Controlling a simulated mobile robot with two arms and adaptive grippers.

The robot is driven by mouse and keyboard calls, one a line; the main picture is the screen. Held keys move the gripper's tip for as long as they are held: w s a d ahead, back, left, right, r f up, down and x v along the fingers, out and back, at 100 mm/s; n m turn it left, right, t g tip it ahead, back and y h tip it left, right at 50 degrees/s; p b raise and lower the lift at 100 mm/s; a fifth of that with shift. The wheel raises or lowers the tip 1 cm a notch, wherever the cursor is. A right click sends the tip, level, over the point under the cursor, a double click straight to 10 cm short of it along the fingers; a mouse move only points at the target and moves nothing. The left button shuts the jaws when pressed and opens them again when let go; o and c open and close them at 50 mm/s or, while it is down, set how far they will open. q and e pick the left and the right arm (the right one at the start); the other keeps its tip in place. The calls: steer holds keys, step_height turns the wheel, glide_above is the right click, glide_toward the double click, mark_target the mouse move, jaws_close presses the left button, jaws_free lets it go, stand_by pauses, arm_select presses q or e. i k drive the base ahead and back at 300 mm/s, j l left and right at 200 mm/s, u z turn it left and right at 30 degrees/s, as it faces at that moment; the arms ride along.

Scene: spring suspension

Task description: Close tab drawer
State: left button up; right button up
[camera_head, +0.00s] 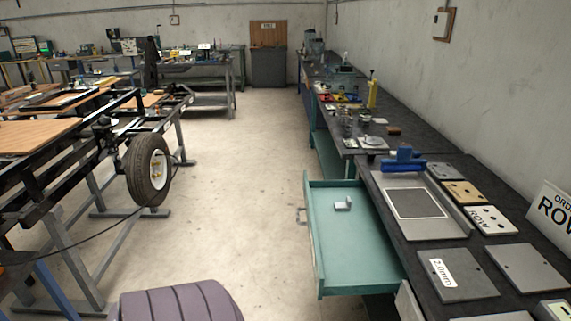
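A teal drawer (360,262) stands pulled out from the right-hand workbench (440,250) into the aisle. Its front panel (313,238) faces left and carries a small handle (300,216). A small light-grey block-like part (343,204) lies inside on the drawer floor; the rest of the floor that shows is bare. Neither of my grippers is in view, so nothing is seen touching the drawer.
The bench top holds a metal tray (388,183), a blue tool (404,158) and several flat plates. A black frame with a wheel (148,170) stands on trestles at the left. The concrete floor (240,180) between is clear. A purple-grey ribbed object shows at the bottom edge.

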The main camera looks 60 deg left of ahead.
mark_target(353, 252)
steer(key=u, duration=0.4)
steer(key=k+j+u, duration=0.1)
steer(key=u, duration=0.3)
steer(key=j+u, duration=0.2)
steer(key=u, duration=0.2)
steer(key=k+j+u, duration=0.1)
steer(key=u, duration=0.3)
